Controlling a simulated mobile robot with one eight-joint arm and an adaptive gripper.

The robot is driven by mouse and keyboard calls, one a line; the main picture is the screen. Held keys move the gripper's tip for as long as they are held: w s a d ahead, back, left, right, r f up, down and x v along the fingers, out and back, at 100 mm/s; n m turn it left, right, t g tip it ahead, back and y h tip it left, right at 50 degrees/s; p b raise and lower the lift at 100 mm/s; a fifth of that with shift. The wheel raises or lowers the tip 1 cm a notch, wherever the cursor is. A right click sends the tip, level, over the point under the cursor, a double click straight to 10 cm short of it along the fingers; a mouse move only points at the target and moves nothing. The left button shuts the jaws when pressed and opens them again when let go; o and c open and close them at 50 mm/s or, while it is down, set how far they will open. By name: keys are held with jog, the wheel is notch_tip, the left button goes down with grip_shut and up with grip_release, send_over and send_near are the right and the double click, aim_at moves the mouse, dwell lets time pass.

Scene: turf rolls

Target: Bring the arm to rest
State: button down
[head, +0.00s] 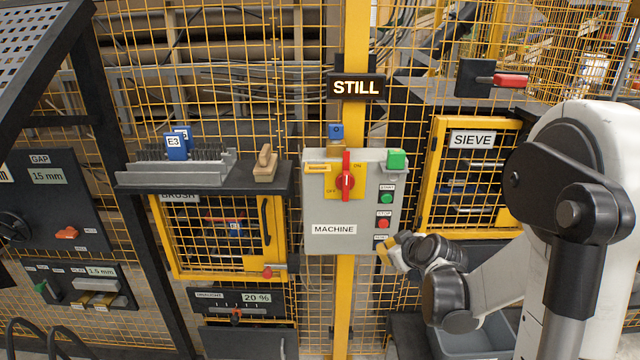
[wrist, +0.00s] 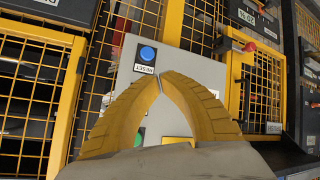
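My arm reaches in from the right in the head view. My gripper (head: 388,250) is at the lower right corner of the grey machine box (head: 330,246), and I cannot tell whether it touches the box. In the wrist view the two yellow fingers of my gripper (wrist: 161,78) meet at their tips, with nothing seen between them. Just beyond the tips are the blue button (wrist: 147,55) and its RESET label (wrist: 144,70), upside down. In the head view my gripper hides that button.
The box carries a red rotary switch (head: 346,178), a green START button (head: 386,198) and a red STOP button (head: 383,224). The sign above reads STILL (head: 356,87). The SIEVE door (head: 436,160) and BRUSH door (head: 170,255) flank it. A grey bin (head: 480,340) stands below my arm.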

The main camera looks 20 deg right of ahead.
jog(key=s+a+r+m+g, duration=0.1)
jog(key=s+a+r, duration=0.3)
jog(key=s+a, duration=0.35)
jog(key=s+a+r+m+g, duration=0.15)
jog(key=s+a+r, duration=0.25)
jog(key=s+a, duration=0.4)
jog(key=s+a+m+g, duration=0.1)
jog(key=s, duration=0.9)
jog(key=shift+a, duration=0.25)
